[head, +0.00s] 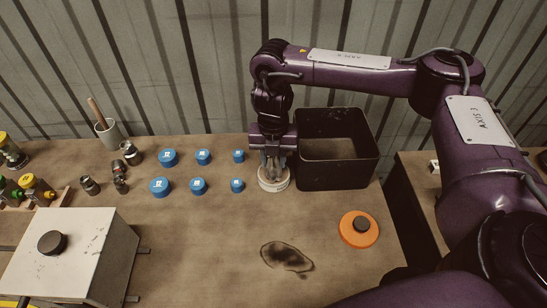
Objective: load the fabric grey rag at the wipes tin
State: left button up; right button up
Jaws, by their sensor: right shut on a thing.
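The wipes tin (274,184) is the low, round, whitish tin on the bench, left of the black bin. My right gripper (273,165) points straight down right over it. It is shut on the grey rag, which is mostly hidden between the fingers and is hard to tell from them at this size. The fingertips are at the tin's top; I cannot tell whether the rag touches the tin. My left gripper is not in view.
An open black bin (337,183) stands close right of the gripper. An orange disc (359,240) with a black knob lies in front. Several blue caps (159,187) sit to the left. A dark stain (287,257) marks the bench. A white box (85,250) stands front left.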

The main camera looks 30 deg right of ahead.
jog(key=shift+f, duration=0.3)
dwell(0.4)
jog(key=shift+s+f, duration=0.1)
dwell(1.1)
notch_tip(320, 180, up, 7)
jog(key=p, duration=0.8)
dwell(0.4)
dwell(0.4)
